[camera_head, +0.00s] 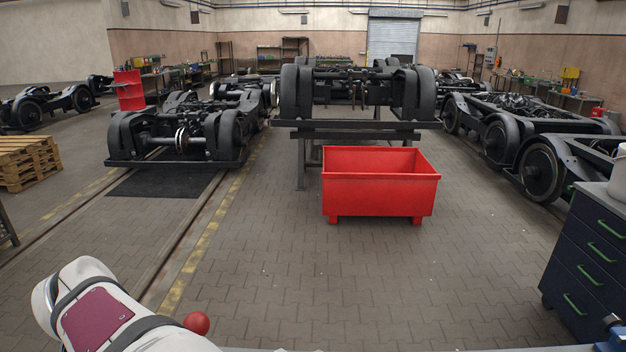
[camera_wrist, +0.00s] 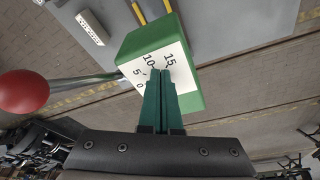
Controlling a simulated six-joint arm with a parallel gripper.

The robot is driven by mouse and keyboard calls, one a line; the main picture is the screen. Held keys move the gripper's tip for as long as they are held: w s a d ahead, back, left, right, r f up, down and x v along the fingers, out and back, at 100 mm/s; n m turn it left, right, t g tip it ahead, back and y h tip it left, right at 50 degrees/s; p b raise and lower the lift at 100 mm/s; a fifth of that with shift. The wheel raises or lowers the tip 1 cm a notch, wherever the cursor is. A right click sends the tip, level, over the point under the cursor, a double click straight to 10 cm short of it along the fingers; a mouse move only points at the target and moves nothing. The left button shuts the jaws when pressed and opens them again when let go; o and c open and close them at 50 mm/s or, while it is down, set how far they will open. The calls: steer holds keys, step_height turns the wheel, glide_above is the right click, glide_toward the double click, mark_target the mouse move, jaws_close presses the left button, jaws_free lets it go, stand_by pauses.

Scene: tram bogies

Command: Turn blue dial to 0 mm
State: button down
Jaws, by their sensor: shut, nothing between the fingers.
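In the wrist view a green box (camera_wrist: 192,100) carries a white scale face (camera_wrist: 183,72) with the marks 0, 5, 10 and 15. No blue dial shows; the middle of the scale is hidden behind my fingers. My gripper (camera_wrist: 160,76) has dark green fingers, shut together and empty, pointing at the scale face. Whether the fingertips touch it I cannot tell. The head view shows neither the box nor my gripper, only part of my arm at the lower left.
A red ball knob (camera_wrist: 22,91) on a metal rod is left of the box; it also shows in the head view (camera_head: 197,323). A white power strip (camera_wrist: 92,27) lies on the grey surface (camera_wrist: 235,25). A red bin (camera_head: 378,195) stands on the floor beyond.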

steer(key=w+a+v, duration=0.1)
steer(key=v, duration=0.5)
steer(key=d+f+m, duration=0.2)
steer(key=d+m, duration=0.5)
steer(key=d, duration=1.1)
steer(key=s+d+f+m, duration=0.4)
steer(key=s+d+m, duration=0.1)
steer(key=s+d, duration=0.1)
steer(key=s+d+f+m+g, duration=0.1)
steer(key=s+d+f+m, duration=0.3)
steer(key=d, duration=0.4)
steer(key=s+m, duration=0.1)
steer(key=s, duration=0.1)
steer(key=shift+s+m+g+h, duration=0.3)
steer(key=shift+s, duration=0.05)
steer(key=shift+d, duration=0.1)
